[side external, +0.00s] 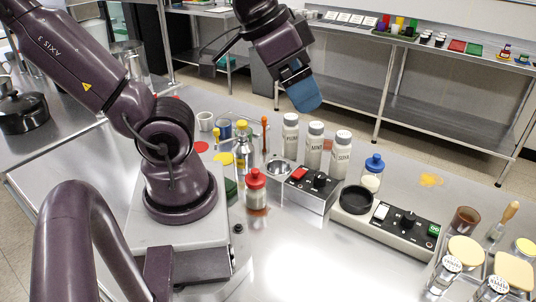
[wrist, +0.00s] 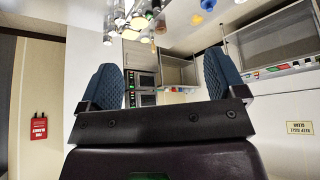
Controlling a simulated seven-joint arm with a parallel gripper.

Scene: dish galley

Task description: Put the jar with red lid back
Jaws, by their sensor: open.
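The jar with red lid (side external: 257,196) stands upright on the steel table, just right of my arm's base. It has a clear body with something pale pinkish inside. My gripper (side external: 306,98) is high above the table, up and to the right of the jar, well apart from it. In the wrist view my gripper (wrist: 163,82) shows two blue fingers spread wide with nothing between them. I cannot make out the red-lidded jar in the wrist view.
White labelled bottles (side external: 314,145), a jar with blue lid (side external: 372,172) and a box with a red switch (side external: 308,188) stand right of the jar. A hotplate-like unit (side external: 392,226) lies further right. Clear table lies in front of the jar. A shelf rack (side external: 420,95) stands behind.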

